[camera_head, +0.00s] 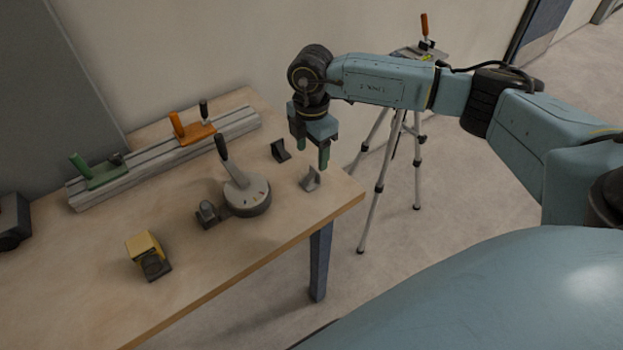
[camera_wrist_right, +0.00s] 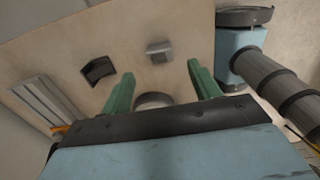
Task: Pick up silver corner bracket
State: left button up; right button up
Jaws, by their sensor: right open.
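The silver corner bracket (camera_head: 311,180) stands on the wooden table near its right front corner. In the right wrist view the bracket (camera_wrist_right: 159,49) lies beyond the fingertips, roughly centred between them. My right gripper (camera_head: 311,156) points down above the table, close to the bracket, with nothing between its green fingers. In the right wrist view the gripper (camera_wrist_right: 160,74) is open and apart from the bracket. My left gripper is not in view.
A dark bracket (camera_head: 281,150) stands close behind the silver one. A round grey tool with a handle (camera_head: 246,197) is to the left. A rail (camera_head: 150,168) with green and orange clamps runs along the back. A yellow block (camera_head: 142,246) is front left. A tripod (camera_head: 378,187) stands beyond the table.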

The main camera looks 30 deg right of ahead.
aim_at(312, 174)
notch_tip(312, 174, down, 8)
jog(key=shift+f+b, duration=0.1)
jog(key=shift+b, duration=0.3)
jog(key=shift+a, duration=0.1)
jog(key=c, duration=1.2)
